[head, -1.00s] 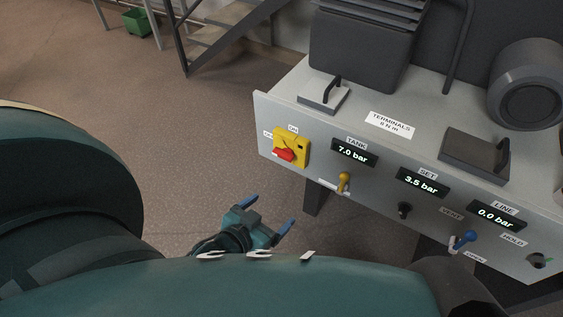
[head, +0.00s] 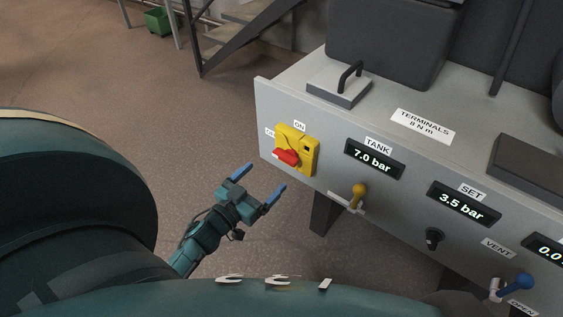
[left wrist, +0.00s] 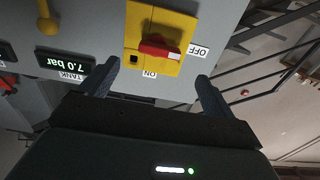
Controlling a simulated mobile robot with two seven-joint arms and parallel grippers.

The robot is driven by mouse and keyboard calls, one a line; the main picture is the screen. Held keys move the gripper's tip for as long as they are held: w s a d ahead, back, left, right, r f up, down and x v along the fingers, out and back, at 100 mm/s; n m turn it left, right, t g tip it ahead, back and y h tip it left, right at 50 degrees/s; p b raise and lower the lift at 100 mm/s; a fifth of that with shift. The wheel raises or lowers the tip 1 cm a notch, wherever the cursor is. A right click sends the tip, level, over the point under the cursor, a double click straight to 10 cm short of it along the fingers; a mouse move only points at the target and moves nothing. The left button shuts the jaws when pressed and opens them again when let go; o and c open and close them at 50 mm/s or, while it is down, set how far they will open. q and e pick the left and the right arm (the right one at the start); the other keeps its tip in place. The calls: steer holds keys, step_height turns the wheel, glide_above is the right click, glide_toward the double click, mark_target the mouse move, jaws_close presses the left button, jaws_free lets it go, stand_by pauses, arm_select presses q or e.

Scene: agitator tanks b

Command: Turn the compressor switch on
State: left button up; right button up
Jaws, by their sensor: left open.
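The compressor switch is a red rotary handle (head: 285,157) on a yellow plate (head: 309,160) at the left end of the grey panel's front. Labels ON and OFF sit at its edge; the handle appears turned toward the OFF side. My left gripper (head: 262,182) is open and empty, in front of and a little below the switch, apart from it. In the left wrist view the red handle (left wrist: 158,48) and yellow plate (left wrist: 160,20) show upside down beyond and between the two open fingers (left wrist: 154,76). My right gripper is not in view.
Right of the switch are a TANK display (head: 375,159) reading 7.0 bar, a yellow lever (head: 358,195), a SET display (head: 463,202) reading 3.5 bar, a black knob (head: 433,238) and a blue lever (head: 515,286).

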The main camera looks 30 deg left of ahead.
mark_target(282, 160)
arm_select(q)
steer(key=w, duration=0.5)
steer(key=w+b, duration=0.1)
steer(key=w, duration=0.2)
steer(key=shift+w+d, duration=0.15)
steer(key=shift+d, duration=0.2)
steer(key=c, duration=1)
